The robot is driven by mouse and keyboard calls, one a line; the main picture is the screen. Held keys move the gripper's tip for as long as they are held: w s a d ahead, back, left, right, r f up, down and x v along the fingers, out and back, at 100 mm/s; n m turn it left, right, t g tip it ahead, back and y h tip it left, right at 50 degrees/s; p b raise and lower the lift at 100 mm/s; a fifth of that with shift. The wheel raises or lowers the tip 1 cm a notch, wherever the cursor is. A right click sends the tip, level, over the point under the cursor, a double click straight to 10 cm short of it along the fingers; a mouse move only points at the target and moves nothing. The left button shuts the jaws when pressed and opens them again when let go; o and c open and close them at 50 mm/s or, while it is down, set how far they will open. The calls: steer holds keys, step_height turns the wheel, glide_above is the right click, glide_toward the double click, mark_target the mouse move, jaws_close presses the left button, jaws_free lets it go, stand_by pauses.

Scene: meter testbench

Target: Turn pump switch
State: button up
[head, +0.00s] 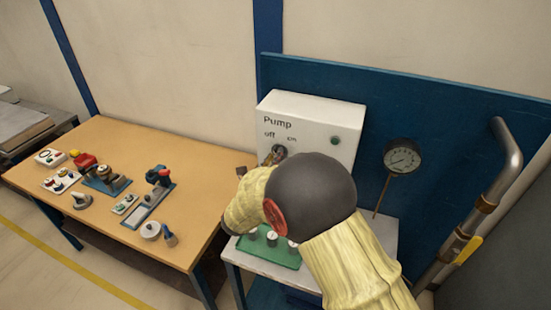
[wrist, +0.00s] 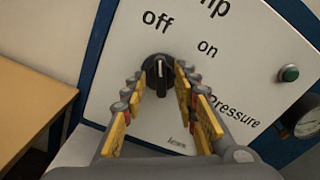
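The pump box (head: 312,120) is a white panel marked "Pump", "off" and "on", and stands against a blue board. Its pump switch (wrist: 158,76) is a round black knob with a grey ridge. The ridge stands nearly upright, turned towards "off". In the head view the switch (head: 279,150) is partly hidden by my gripper. My gripper (wrist: 162,82) is open, with its yellow-padded fingers on either side of the knob. The fingertips are close to it; I cannot tell whether they touch it. My arm covers the lower part of the box in the head view.
A green button (wrist: 289,73) sits right of the switch. A pressure gauge (head: 402,157) and a bent pipe (head: 507,160) with a yellow lever (head: 468,250) are at right. A green tray (head: 285,254) lies below my arm. An orange-topped table (head: 130,145) with several parts stands left.

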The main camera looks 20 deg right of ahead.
steer(key=shift+w+d, duration=0.3)
steer(key=shift+w, duration=0.15)
steer(key=c, duration=0.8)
